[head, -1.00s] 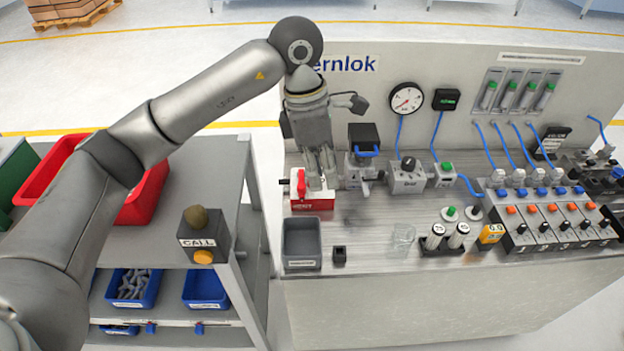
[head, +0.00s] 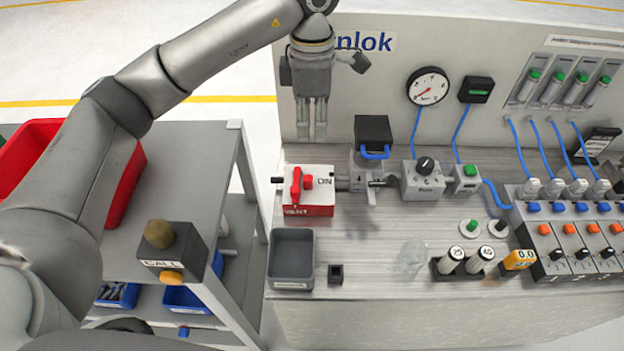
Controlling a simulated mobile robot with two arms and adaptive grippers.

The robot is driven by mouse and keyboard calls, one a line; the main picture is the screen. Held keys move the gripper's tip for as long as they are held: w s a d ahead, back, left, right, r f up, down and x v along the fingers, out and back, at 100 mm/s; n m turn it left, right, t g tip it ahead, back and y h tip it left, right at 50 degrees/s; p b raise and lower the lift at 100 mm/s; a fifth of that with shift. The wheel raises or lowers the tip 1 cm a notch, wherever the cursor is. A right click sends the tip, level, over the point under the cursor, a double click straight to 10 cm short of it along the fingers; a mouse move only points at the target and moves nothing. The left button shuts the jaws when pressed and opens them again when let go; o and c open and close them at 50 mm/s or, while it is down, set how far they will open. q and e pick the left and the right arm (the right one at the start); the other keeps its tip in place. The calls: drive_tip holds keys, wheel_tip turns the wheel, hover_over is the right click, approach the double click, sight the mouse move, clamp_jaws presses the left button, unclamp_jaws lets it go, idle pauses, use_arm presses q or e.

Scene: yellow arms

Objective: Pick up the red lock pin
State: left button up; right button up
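My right gripper is not in view.
A grey bin (head: 292,281) and a small black holder (head: 335,274) stand in front of the box. A black-topped valve block (head: 372,150) adjoins it on the right. A clear glass (head: 412,255) stands farther right. The back panel (head: 460,45) rises behind.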

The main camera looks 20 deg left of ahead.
use_arm(q)
wheel_tip(320, 180, down, 6)
drive_tip(key=b, duration=0.4)
drive_tip(key=shift+f+b, duration=0.25)
drive_tip(key=shift+b, duration=0.15)
hover_over(308, 185)
drive_tip(key=w, duration=0.1)
drive_tip(key=f, duration=0.4)
drive_tip(key=shift+d+f+p, duration=0.15)
drive_tip(key=shift+d+p, duration=0.1)
drive_tip(key=shift+p, duration=0.15)
wheel_tip(308, 185, down, 5)
drive_tip(key=shift+w+r+p, duration=0.1)
drive_tip(key=shift+r+p, duration=0.05)
drive_tip(key=shift+p, duration=0.75)
drive_tip(key=shift+f, duration=0.45)
drive_tip(key=c, duration=0.5)
